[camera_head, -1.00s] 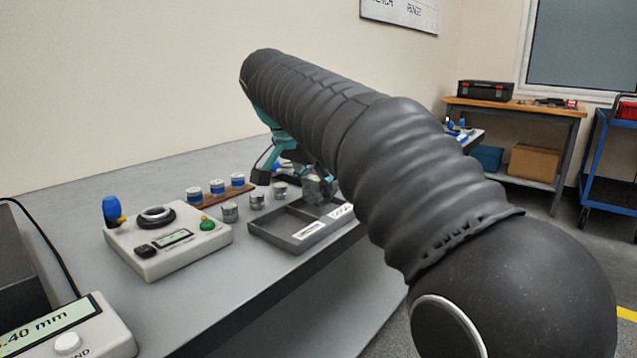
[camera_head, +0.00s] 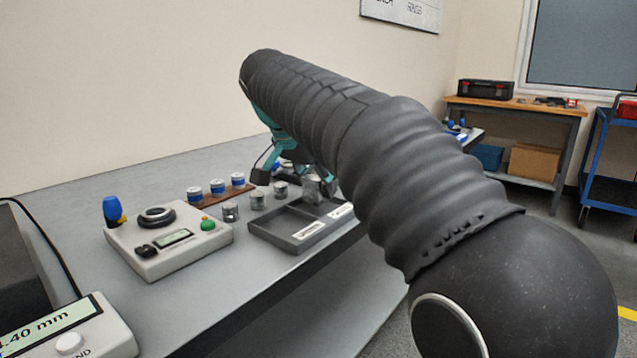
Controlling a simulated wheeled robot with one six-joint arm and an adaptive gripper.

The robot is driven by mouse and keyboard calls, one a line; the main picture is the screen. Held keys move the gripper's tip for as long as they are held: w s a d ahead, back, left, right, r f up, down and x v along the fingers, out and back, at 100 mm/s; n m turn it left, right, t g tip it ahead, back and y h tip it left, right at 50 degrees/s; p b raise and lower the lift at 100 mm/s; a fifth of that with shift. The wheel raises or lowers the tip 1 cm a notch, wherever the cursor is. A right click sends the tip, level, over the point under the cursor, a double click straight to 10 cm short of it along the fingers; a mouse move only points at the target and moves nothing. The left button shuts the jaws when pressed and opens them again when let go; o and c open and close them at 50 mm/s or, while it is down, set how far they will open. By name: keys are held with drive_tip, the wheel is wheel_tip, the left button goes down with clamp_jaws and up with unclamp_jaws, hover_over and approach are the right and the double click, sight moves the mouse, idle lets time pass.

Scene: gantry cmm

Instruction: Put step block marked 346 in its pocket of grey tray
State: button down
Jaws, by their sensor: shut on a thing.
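The grey tray (camera_head: 280,242) lies on the bench near its front edge, with white labels on its near rim. A grey metal block (camera_head: 312,188) is at the tray's far right part, below my gripper, and I take it for the step block. Its marking cannot be read. My gripper (camera_head: 297,178), with teal and dark parts, is largely hidden behind my arm. It is shut on the grey block. Whether the block touches the tray floor cannot be told. The visible near-left pocket looks empty.
Several small metal cylinders (camera_head: 231,212) stand left of and behind the tray. A brown rack (camera_head: 212,197) holds blue-banded cylinders. A white gauge unit (camera_head: 165,245) with a display stands to the left. My arm covers the bench to the right.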

drive_tip(key=shift+f+b, duration=0.7)
drive_tip(key=shift+f, duration=0.25)
idle(1.0)
drive_tip(key=c, duration=0.6)
unclamp_jaws()
drive_tip(key=o, duration=0.4)
drive_tip(key=shift+r, duration=0.1)
drive_tip(key=shift+r+p, duration=2)
drive_tip(key=shift+r, duration=1.4)
